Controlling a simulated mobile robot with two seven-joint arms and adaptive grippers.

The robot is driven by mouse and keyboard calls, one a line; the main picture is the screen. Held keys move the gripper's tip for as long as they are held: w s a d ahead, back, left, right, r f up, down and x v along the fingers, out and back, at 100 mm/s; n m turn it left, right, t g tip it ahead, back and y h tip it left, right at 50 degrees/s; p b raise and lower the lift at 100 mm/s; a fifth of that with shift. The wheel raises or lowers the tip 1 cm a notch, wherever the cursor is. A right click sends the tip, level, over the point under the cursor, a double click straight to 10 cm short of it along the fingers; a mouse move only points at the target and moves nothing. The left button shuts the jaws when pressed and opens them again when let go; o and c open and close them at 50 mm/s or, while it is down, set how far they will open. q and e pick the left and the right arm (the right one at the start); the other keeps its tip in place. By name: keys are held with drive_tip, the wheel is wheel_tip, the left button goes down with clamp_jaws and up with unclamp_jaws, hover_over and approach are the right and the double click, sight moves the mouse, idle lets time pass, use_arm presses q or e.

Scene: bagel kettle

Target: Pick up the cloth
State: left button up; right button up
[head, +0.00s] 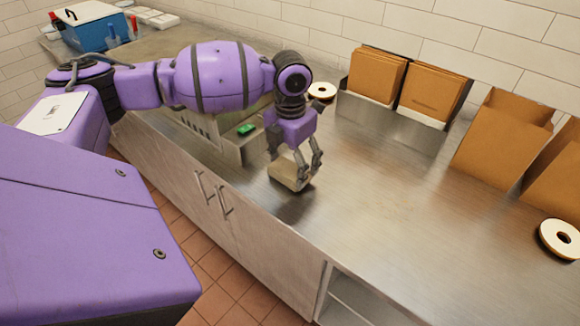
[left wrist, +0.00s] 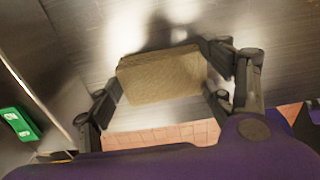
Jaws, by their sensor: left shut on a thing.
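The cloth (left wrist: 162,76) is a tan, folded, block-like piece between the fingers of my left gripper in the left wrist view. In the head view the cloth (head: 289,172) hangs at the fingertips near the front edge of the steel counter. A shadow lies on the counter beside it; I cannot tell whether the cloth still touches the surface. My left gripper (head: 294,168) points down and is shut on the cloth, with one finger at each end of it. My right gripper is not in view.
Brown paper bags in holders (head: 389,127) stand along the wall. Tape rolls lie at the back (head: 322,91) and far right (head: 560,239). A green item (head: 246,129) sits left of the gripper. A blue cooler (head: 90,28) stands far left.

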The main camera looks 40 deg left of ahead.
use_arm(q)
wheel_tip(320, 180, up, 2)
drive_tip(key=shift+r, duration=0.25)
drive_tip(key=s+d+r+p, duration=0.1)
drive_tip(key=s+d+r, duration=0.4)
drive_tip(key=s+r, duration=0.4)
drive_tip(key=s, duration=0.4)
drive_tip(key=shift+r, duration=0.35)
